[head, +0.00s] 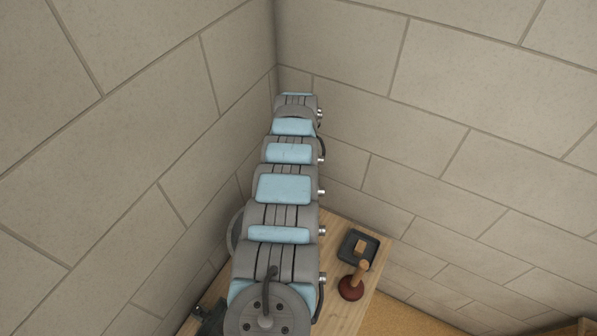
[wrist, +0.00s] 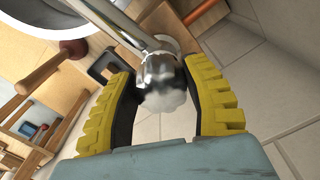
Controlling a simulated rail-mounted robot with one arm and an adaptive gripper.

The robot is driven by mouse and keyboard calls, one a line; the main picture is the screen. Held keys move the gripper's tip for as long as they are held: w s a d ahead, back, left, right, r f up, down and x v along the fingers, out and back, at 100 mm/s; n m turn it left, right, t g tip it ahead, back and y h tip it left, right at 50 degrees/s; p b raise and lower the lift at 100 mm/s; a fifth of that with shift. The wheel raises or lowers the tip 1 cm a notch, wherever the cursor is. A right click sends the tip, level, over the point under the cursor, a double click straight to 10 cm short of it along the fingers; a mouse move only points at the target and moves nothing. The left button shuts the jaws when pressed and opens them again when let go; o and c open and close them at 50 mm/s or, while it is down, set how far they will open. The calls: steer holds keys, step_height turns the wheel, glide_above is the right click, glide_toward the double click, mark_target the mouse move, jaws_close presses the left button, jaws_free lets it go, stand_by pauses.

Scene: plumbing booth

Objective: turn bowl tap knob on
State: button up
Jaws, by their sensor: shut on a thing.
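In the wrist view the tap knob (wrist: 158,72) is a rounded shiny chrome piece at the end of a chrome pipe (wrist: 112,22). My gripper (wrist: 162,84) has a yellow ribbed finger on each side of the knob and is shut on it. The knob's near end looks pale and worn bright; its marking cannot be read. In the head view my arm hides the knob, the bowl and the gripper.
A plunger (head: 352,282) and a black tray (head: 345,246) holding a small block stand on the wooden counter (head: 338,313), right of my arm. The plunger also shows in the wrist view (wrist: 52,68). Block walls (head: 445,120) meet in a corner close around my arm.

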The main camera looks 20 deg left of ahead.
steer(key=n, duration=0.3)
steer(key=shift+d+f+n, duration=0.15)
steer(key=shift+n, duration=0.15)
steer(key=n+b, duration=0.2)
steer(key=n, duration=0.2)
steer(key=shift+n, duration=0.3)
steer(key=n+b, duration=0.2)
steer(key=n, duration=0.2)
steer(key=shift+d+f+b, duration=0.1)
steer(key=shift+b, duration=0.3)
steer(key=shift+n+b, duration=1)
steer(key=shift+n, duration=0.7)
steer(key=shift+r, duration=0.2)
steer(key=o, duration=1.2)
steer(key=shift+r, duration=0.15)
